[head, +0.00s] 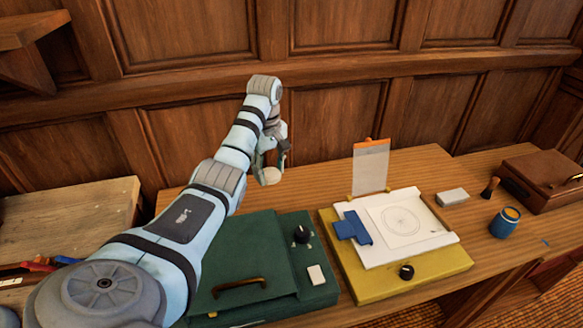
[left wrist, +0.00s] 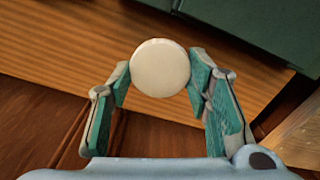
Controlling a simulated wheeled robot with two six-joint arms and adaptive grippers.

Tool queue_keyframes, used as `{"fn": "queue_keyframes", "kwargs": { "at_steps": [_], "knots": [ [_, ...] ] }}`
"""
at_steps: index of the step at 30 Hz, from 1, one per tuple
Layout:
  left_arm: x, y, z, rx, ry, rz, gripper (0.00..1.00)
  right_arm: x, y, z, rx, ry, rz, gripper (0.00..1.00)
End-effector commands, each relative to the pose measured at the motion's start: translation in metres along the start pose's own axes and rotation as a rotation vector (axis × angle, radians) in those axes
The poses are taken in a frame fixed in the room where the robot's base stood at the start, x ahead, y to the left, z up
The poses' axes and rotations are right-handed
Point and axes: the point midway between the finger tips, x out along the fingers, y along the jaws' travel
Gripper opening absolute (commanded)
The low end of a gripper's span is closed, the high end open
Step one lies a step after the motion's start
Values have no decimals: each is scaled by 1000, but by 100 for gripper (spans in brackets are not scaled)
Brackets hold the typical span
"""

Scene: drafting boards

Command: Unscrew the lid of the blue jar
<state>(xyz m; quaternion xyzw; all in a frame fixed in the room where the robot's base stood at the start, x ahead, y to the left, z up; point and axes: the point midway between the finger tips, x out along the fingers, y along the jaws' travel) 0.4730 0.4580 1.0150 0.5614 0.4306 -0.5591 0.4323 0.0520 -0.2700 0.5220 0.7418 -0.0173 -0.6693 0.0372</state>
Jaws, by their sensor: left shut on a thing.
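The blue jar (head: 504,222) stands upright on the right part of the wooden bench in the head view. Its top shows a yellowish rim around a darker middle; I cannot tell whether it is open. My left gripper (head: 270,163) is far to the left of the jar, above the back of the bench. It is shut on a cream round disc (left wrist: 160,68), seen between the two fingertips in the left wrist view. The disc looks like a lid, but I cannot tell whether it belongs to the jar. My right gripper is not in view.
A green case (head: 262,262) and a yellow drafting board (head: 440,268) with white paper lie on the bench (head: 320,176). A grey-white block (head: 452,197), a small brush (head: 489,188) and a brown box (head: 545,180) are near the jar. An orange-topped upright panel (head: 370,168) stands behind the board.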

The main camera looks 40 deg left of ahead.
Motion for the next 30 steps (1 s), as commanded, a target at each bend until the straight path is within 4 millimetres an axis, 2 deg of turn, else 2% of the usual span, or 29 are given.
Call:
{"fn": "queue_keyframes", "kwargs": {
  "at_steps": [1,3,5,9,14,19,29,30],
  "knots": [
    [35,0,1,0,-2,-2,6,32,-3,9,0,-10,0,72],
    [63,1,1,0,-3,-5,6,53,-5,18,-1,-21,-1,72],
    [80,0,2,1,-5,-9,6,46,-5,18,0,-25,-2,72],
    [123,0,1,-2,-4,-4,6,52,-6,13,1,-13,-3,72],
    [147,0,0,-2,-3,-3,6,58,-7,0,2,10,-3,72],
    [181,0,1,-2,-2,-3,6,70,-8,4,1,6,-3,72],
    [184,0,0,-2,-1,-2,6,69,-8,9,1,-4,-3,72],
    [185,0,0,-2,-1,-2,46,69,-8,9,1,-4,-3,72]
  ]
}}
